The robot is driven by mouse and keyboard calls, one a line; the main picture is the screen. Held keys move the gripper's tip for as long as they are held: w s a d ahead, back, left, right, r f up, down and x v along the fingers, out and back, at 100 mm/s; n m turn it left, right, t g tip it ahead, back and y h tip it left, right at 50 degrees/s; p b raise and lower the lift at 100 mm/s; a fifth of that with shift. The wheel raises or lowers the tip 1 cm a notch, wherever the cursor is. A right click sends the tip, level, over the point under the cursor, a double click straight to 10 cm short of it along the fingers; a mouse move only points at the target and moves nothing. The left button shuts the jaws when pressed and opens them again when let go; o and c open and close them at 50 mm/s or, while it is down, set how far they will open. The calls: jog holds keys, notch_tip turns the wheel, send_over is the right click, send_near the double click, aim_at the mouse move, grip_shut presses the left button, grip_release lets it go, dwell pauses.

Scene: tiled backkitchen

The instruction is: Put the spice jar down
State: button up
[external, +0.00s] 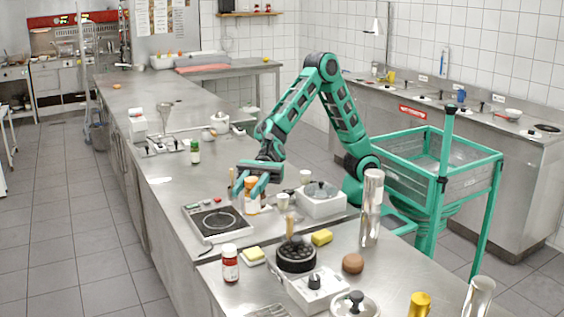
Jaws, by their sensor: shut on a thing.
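My gripper (250,188) is shut on a spice jar (252,205) over the steel counter. The jar looks orange-brown with a pale label and is roughly upright. The fingers hide part of its upper half. It is just behind and to the right of the black hot plate (218,221). I cannot tell whether its base touches the counter.
A red-labelled jar (230,265) and sponges stand in front. A green bottle (195,152) stands further back on the left. A white burner unit (321,202) and small cups are close on the right. The counter left of the green bottle has bare steel.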

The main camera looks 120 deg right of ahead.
jog(key=w+d+m+t+h, duration=0.2)
jog(key=d+m+t+h, duration=0.3)
jog(key=d, duration=2.3)
jog(key=s+d+m+h, duration=0.2)
jog(key=s+d+h, duration=0.15)
jog(key=d, duration=0.75)
jog(key=s+d+m+h, duration=0.3)
jog(key=d+h, duration=0.2)
jog(key=d, duration=0.6)
jog(key=shift+t, duration=0.4)
jog(key=shift+s+f, duration=0.15)
jog(key=shift+f, duration=7.35)
jog(key=shift+f, duration=0.1)
jog(key=o, duration=1)
jog(key=shift+o, duration=0.6)
jog(key=shift+s, duration=0.1)
